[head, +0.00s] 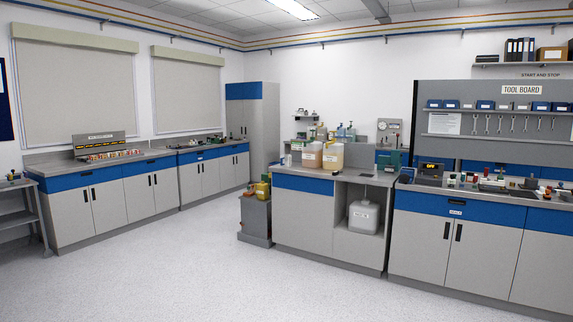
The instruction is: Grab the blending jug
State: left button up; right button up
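I cannot tell for sure which vessel is the blending jug. On the middle bench (305,183) stand a pinkish container (312,156) and a yellowish container (333,156), side by side with pale labels. Small bottles, some with blue or yellow parts, stand behind them; they are too small to make out. A large whitish canister (363,217) sits in the open bay under this bench. Neither of my grippers is in view.
A grey block with yellow items (262,190) stands on the floor left of the middle bench. The tool-board bench (458,202) adjoins it on the right. Long cabinets (95,215) line the left wall, with a grey side table (22,188). The pale floor (190,270) in front is clear.

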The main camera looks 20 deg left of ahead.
aim_at(285, 160)
jog(key=i+j+u, duration=0.55)
jog(key=i, duration=0.25)
jog(key=i+j+u, duration=0.3)
jog(key=i, duration=0.85)
jog(key=i+u, duration=0.25)
jog(key=i, duration=0.85)
jog(key=i+j, duration=0.1)
jog(key=i, duration=2.5)
jog(key=l+z, duration=0.05)
jog(key=l, duration=0.1)
